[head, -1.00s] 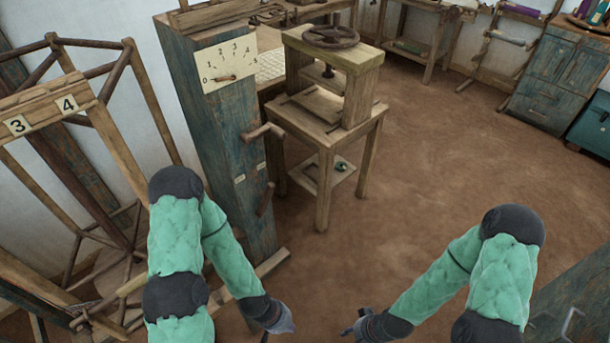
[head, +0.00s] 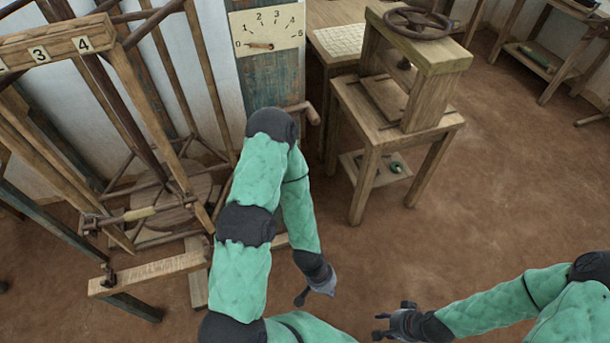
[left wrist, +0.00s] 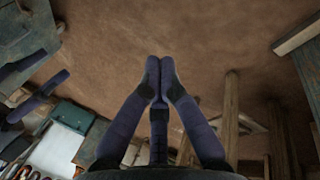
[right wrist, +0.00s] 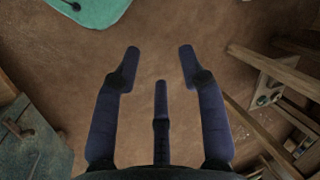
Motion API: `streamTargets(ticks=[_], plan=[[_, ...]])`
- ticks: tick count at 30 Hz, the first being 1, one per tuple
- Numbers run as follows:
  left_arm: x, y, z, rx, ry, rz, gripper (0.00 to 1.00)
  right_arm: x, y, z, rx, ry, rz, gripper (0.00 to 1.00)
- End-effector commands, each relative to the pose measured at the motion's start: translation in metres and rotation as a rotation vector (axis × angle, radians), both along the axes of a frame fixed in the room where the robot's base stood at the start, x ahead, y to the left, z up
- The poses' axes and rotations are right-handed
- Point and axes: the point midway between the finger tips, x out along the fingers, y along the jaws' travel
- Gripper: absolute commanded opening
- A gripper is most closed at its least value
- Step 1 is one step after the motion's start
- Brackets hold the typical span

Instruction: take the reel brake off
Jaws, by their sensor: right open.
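The wooden reel (head: 165,190) stands at the left in the head view, inside a frame marked 3 and 4. A lever with a pale yellowish handle (head: 140,214) lies across its lower front; it may be the brake, but I cannot tell for sure. My left gripper (head: 313,294) is over the floor, to the right of the reel and apart from it. In the left wrist view its fingertips (left wrist: 159,75) meet with nothing seen between them. My right gripper (head: 378,325) is open and empty over bare floor; its spread fingers show in the right wrist view (right wrist: 159,65).
A post with a 0 to 5 dial (head: 266,32) stands behind my left arm, with a wooden crank (head: 302,110) on its side. A screw press (head: 415,60) on a wooden stand is right of it. A low wooden beam (head: 150,274) fronts the reel.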

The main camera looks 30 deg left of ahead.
Motion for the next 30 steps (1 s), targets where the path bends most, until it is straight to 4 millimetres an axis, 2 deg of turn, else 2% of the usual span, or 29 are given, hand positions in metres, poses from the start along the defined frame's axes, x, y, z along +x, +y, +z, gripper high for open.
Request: streamTargets(ticks=[1, 3, 5, 8, 13, 17, 20, 23, 24, 27, 30], plan=[[0.000, 0.001, 0.000, 0.001, 0.005, 0.006, 0.00, 0.000, 0.000, 0.000, 0.000, 0.000, 0.000, 0.62], [-0.001, 0.003, -0.001, 0.007, 0.030, 0.042, 0.00, 0.000, 0.000, 0.001, 0.000, -0.001, 0.000, 0.75], [-0.005, 0.008, -0.003, 0.013, 0.078, 0.100, 0.00, 0.000, 0.000, 0.003, 0.000, -0.001, 0.000, 0.75], [-0.016, 0.017, -0.007, 0.028, 0.216, 0.279, 0.00, 0.000, 0.000, 0.009, 0.000, -0.001, 0.000, 0.75], [-0.034, 0.018, -0.005, 0.009, 0.553, 0.738, 0.00, 0.001, 0.000, 0.021, 0.000, -0.001, 0.000, 0.75], [-0.031, 0.004, 0.003, -0.065, 0.816, 1.111, 0.00, 0.001, 0.000, 0.029, 0.000, -0.001, 0.000, 0.75], [-0.013, -0.007, 0.012, -0.161, 1.007, 1.395, 0.00, 0.001, 0.000, 0.036, 0.000, -0.002, -0.001, 0.75], [0.018, -0.014, 0.021, -0.299, 1.190, 1.669, 0.00, 0.001, 0.000, 0.042, 0.000, -0.002, -0.001, 0.75], [0.034, -0.014, 0.025, -0.366, 1.260, 1.774, 0.00, 0.001, 0.000, 0.045, 0.000, -0.001, 0.000, 0.75], [0.079, -0.003, 0.033, -0.572, 1.422, 2.023, 0.00, 0.001, 0.000, 0.051, 0.000, -0.001, 0.000, 0.75], [0.127, 0.023, 0.040, -0.835, 1.566, 2.240, 0.00, 0.001, 0.000, 0.058, 0.000, -0.001, 0.000, 0.75]])
